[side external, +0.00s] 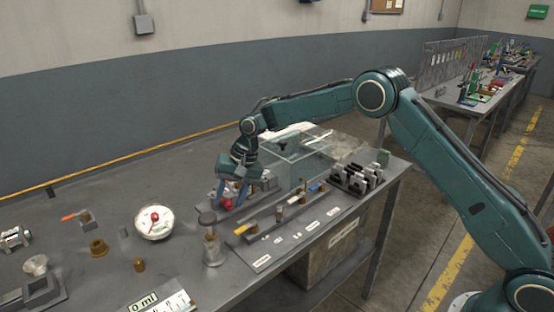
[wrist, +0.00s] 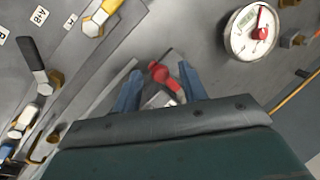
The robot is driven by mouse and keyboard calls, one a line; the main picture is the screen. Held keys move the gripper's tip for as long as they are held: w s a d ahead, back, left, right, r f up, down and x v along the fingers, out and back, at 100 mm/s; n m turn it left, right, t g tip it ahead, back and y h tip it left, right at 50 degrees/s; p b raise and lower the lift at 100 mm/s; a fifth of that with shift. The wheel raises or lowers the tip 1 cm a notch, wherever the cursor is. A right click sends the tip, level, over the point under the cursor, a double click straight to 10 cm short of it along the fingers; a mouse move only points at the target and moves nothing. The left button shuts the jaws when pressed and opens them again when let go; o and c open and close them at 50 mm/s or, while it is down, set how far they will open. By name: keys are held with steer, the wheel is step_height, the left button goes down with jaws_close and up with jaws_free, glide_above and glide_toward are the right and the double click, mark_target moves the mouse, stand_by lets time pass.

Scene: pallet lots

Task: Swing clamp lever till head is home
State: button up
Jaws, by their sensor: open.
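A red lever handle (wrist: 163,76), which looks like the clamp lever, lies between the two blue fingers of my gripper (wrist: 157,86) in the wrist view. The gripper is open, with a finger on either side; I cannot tell whether either finger touches the lever. In the side view the red handle (side external: 227,204) shows low beside my gripper (side external: 233,190), close to the table. A pale metal part (wrist: 160,101) shows just below the lever in the wrist view. The clamp's head and most of its body are hidden by my gripper, so I cannot tell where the head sits.
A round white dial (side external: 154,222) with a red centre stands left of my gripper. A labelled panel with a yellow-handled lever (side external: 243,229) and a clear box (side external: 300,158) lie to the right. A metal post (side external: 211,245) stands close in front. Small brass parts (side external: 98,247) sit left.

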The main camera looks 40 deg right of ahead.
jaws_close()
